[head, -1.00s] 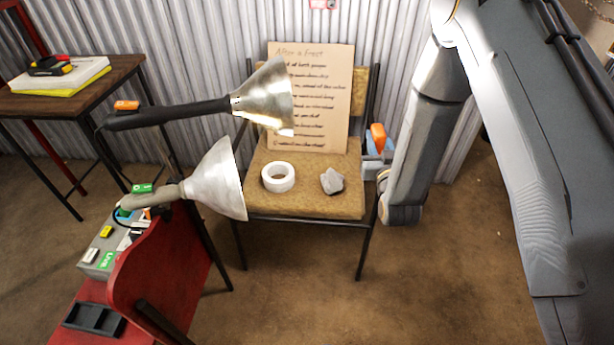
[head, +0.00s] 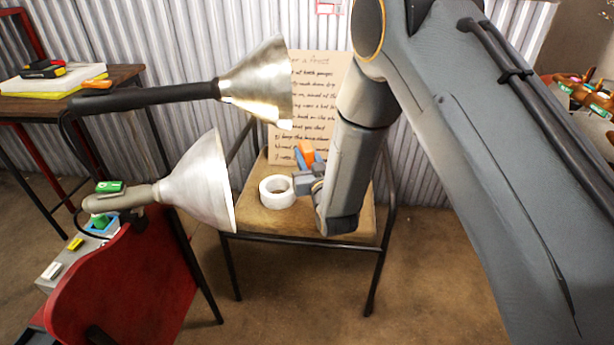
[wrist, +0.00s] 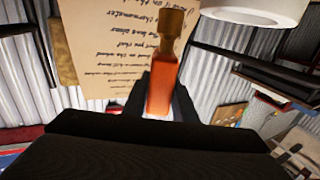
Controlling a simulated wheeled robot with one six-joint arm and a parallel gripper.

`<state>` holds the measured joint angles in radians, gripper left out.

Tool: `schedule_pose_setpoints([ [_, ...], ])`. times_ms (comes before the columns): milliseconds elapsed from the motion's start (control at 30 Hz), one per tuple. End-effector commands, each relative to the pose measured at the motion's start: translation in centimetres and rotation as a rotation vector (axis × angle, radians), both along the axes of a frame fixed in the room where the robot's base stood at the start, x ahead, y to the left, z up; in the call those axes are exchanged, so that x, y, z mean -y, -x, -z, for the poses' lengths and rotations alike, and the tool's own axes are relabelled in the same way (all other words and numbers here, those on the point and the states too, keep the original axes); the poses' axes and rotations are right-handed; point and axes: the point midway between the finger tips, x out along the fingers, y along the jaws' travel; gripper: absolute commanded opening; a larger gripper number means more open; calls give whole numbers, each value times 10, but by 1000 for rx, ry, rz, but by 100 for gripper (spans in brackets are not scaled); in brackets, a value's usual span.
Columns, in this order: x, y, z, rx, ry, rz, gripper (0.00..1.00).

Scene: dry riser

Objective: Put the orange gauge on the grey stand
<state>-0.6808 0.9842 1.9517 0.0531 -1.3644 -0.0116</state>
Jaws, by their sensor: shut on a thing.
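The orange gauge (head: 306,150) is held in my gripper (head: 308,172), over the seat of the tan chair in the head view. In the wrist view the orange gauge (wrist: 162,92) stands up between the two dark fingers of my gripper (wrist: 164,100), with a brownish-gold end pointing away. The jaws are shut on it. I cannot pick out the grey stand for certain; a grey box (head: 55,268) with small coloured pieces is at the lower left, partly hidden by the red chair back.
The tan chair (head: 255,220) holds a white tape roll (head: 277,192) close left of my gripper and a leaning written card (head: 310,75). Two metal lamp shades (head: 262,85) (head: 200,185) jut in from the left. A red chair (head: 125,265) stands at lower left. Open floor lies in front.

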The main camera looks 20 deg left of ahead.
Motion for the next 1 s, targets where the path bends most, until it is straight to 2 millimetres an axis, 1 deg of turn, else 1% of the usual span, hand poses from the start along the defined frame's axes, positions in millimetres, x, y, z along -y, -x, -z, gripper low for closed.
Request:
schedule_pose_setpoints([
  [33, 0, -1, 8, 1, -1, 0, 3],
  [267, 0, 0, 23, 2, -1, 0, 3],
  [400, 0, -1, 44, 1, -1, 0, 3],
  [467, 0, -1, 51, 1, -1, 0, 3],
  [867, 0, 0, 55, 2, -1, 0, 3],
  [900, 0, 0, 55, 1, -1, 0, 30],
  [967, 0, 0, 55, 1, -1, 0, 40],
  [1000, 0, 0, 55, 1, -1, 0, 44],
])
